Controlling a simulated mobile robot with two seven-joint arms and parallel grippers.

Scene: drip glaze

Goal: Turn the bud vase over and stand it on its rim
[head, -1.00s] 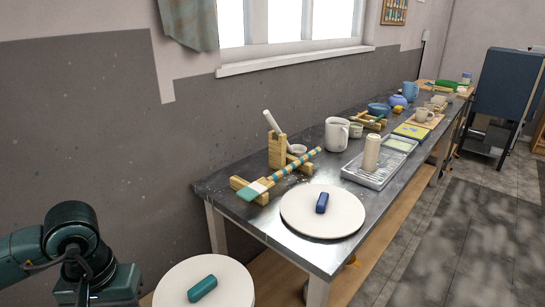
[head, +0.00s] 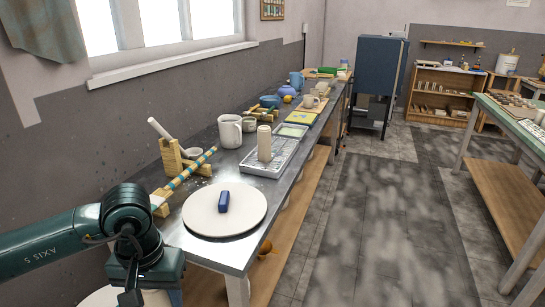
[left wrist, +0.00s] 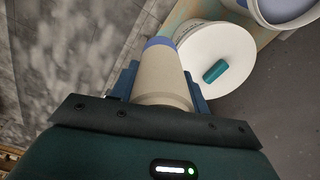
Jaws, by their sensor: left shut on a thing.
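In the left wrist view, my left gripper (left wrist: 162,82) is shut around a beige, tapering vase (left wrist: 160,75) with a blue band at its far end; I take it to be the bud vase. The blue fingers press on its two sides, and its near end is hidden behind my gripper body. In the head view, my left arm comes in at lower left, but the fingers and the held vase are not clear there. A similar cream cylinder (head: 264,143) stands upright on a metal tray (head: 285,160) on the bench. My right gripper is not in view.
A white round disc (head: 200,222) with a blue block (head: 224,201) lies at the bench's near end. A lower white disc (left wrist: 225,45) bears a teal block (left wrist: 215,71).

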